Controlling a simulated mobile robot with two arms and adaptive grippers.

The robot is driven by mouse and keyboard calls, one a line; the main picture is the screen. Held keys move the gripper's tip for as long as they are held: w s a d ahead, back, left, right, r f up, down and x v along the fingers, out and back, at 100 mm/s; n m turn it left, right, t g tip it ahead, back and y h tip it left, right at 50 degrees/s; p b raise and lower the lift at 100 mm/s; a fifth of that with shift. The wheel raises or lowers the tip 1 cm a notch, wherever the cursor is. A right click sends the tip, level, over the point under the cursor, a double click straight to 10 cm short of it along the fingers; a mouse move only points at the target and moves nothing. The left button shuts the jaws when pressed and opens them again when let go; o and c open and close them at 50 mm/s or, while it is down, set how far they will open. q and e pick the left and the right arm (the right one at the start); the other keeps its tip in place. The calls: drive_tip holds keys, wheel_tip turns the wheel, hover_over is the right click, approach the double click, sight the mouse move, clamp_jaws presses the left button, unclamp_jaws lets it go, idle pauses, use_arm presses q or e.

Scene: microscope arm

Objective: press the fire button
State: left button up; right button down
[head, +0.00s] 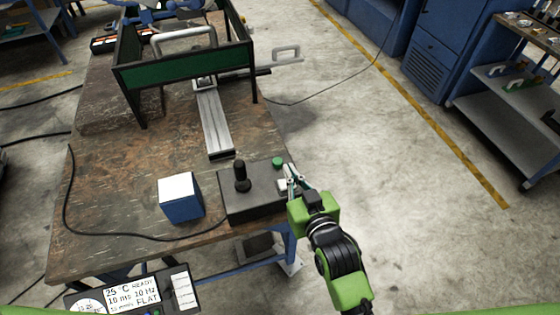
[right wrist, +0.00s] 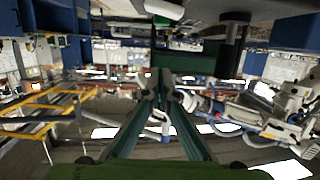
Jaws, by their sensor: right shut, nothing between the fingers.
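A dark control box (head: 235,207) sits at the near right corner of the workbench. It carries a black joystick (head: 241,176), a round green button (head: 278,161) and a small white button (head: 282,184). I cannot read which button is the fire button. My right gripper (head: 291,172) is shut and empty, its tips over the box's right edge beside the white button. I cannot tell whether they touch it. In the right wrist view the closed fingers (right wrist: 162,78) point toward the white button (right wrist: 164,9), with the joystick (right wrist: 232,45) to the right. My left gripper is not in view.
A blue and white cube (head: 181,200) stands left of the box. A metal rail (head: 213,120) and a green-panelled frame (head: 185,67) stand farther back. A black cable (head: 130,236) runs along the bench's front. The floor to the right is open.

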drive_tip(key=p, duration=0.2)
hover_over(280, 171)
drive_tip(key=shift+f, duration=0.95)
wheel_tip(280, 171, down, 3)
drive_tip(key=shift+f, duration=0.65)
